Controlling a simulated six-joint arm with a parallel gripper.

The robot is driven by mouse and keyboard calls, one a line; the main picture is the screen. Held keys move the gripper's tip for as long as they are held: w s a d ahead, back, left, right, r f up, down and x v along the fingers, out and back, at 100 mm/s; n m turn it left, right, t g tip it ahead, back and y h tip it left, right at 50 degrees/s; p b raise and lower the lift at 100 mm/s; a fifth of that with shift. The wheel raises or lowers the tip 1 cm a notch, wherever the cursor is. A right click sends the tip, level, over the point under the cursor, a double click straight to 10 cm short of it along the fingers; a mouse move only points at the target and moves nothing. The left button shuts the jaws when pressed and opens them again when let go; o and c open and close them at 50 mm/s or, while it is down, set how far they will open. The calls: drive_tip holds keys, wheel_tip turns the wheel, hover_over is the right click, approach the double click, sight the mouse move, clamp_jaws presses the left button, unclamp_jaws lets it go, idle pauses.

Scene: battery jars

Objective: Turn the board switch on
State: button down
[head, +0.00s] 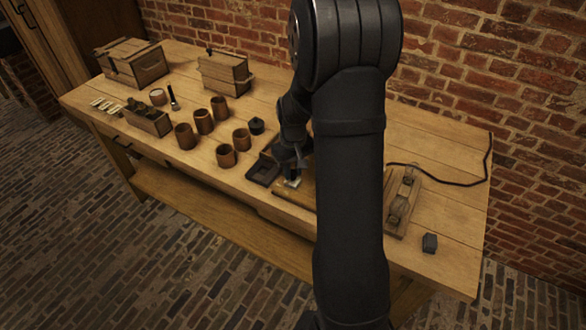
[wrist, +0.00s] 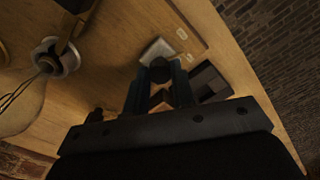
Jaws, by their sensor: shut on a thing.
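The wooden board (head: 288,192) lies near the table's front edge, partly hidden by my arm. In the wrist view the board (wrist: 110,55) carries a pale metal switch plate (wrist: 152,50) with a dark round knob (wrist: 160,68). Two small pale labels (wrist: 182,34) sit beside the plate. My gripper (wrist: 160,90) is shut on the dark switch knob, its fingers on either side of it. In the head view my gripper (head: 291,168) points down at the board. The switch's exact position is unclear. A glass bulb (wrist: 18,105) in a pale socket is at the left of the wrist view.
Several brown jars (head: 204,121) and a black-lidded pot (head: 256,126) stand further left. A wooden base with metal fittings (head: 402,205), a dark block (head: 430,243) and a black cable (head: 450,182) are right of my arm.

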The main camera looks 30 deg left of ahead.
sight(293, 172)
drive_tip(key=m, duration=0.4)
drive_tip(key=shift+m, duration=1.9)
drive_tip(key=c, duration=1.2)
unclamp_jaws()
wheel_tip(293, 172, up, 17)
drive_tip(key=shift+r, duration=0.2)
